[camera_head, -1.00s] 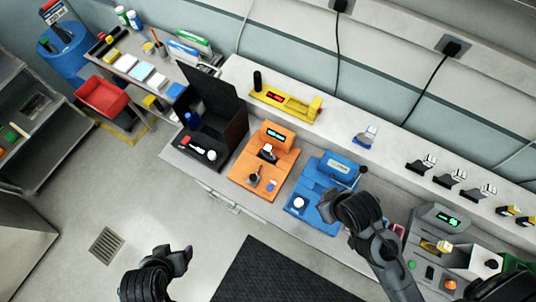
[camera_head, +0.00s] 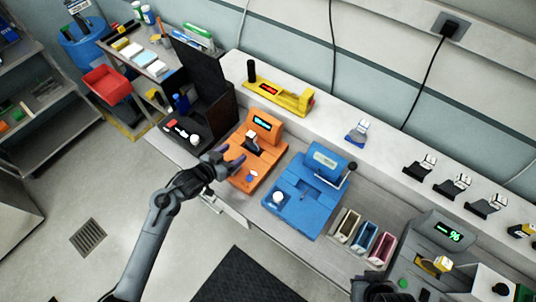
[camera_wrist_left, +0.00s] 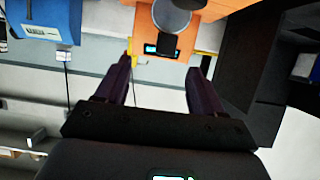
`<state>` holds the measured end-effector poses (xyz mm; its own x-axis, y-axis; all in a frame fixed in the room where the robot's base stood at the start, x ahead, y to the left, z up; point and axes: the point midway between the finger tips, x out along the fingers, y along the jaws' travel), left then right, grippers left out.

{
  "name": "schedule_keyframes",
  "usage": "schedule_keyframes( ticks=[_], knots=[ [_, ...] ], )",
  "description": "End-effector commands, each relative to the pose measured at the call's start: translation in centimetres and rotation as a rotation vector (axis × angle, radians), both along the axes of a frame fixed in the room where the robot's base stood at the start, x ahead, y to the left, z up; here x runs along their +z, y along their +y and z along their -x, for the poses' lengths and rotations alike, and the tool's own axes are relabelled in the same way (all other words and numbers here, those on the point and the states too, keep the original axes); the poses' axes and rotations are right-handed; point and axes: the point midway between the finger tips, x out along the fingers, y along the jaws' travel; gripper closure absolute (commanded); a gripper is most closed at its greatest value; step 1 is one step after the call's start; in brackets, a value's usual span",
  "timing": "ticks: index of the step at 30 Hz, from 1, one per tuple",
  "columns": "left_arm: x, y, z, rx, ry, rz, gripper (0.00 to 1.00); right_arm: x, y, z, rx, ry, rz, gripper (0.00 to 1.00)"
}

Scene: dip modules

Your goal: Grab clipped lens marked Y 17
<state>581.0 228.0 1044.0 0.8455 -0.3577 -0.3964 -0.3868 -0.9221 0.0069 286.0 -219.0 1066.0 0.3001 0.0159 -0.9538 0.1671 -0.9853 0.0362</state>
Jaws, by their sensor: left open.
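My left gripper (camera_head: 230,160) is at the front left of the orange device (camera_head: 268,124). In the left wrist view its two dark fingers (camera_wrist_left: 163,68) are apart with nothing between them. A round grey lens (camera_wrist_left: 172,17) in a black clip (camera_wrist_left: 168,43) is just beyond the fingertips, apart from them. In the head view a clipped piece (camera_head: 252,142) sits on the orange device. More clipped lenses (camera_head: 421,166) stand on the shelf at the right. No Y 17 marking is readable. Part of my right arm (camera_head: 376,286) shows at the bottom edge; its fingers are not clear.
A blue device (camera_head: 323,167) stands right of the orange one, a black open box (camera_head: 208,105) left. Slotted holders (camera_head: 364,240) and a grey device (camera_head: 432,250) are further right. A yellow device (camera_head: 280,92) is on the shelf.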

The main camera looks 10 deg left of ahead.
Motion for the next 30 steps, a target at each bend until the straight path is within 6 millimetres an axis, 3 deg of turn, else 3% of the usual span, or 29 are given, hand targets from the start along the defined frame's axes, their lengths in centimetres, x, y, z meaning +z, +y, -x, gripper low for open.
schedule_keyframes(
  ticks=[10, 20, 30],
  knots=[
    [-0.8, -1.5, -4.4, 0.000, -0.018, 0.002, 0.32, 0.0, 0.3, -0.3, -0.004, -0.013, -0.010, 1.00],
    [-1.6, -2.1, -5.9, 0.000, -0.016, 0.000, 0.32, -0.1, 0.2, -0.1, -0.003, -0.006, -0.007, 1.00],
    [-2.9, -2.8, -9.2, 0.000, -0.017, 0.001, 0.32, 0.0, 0.0, 0.0, 0.002, -0.005, 0.002, 1.00]
  ],
)
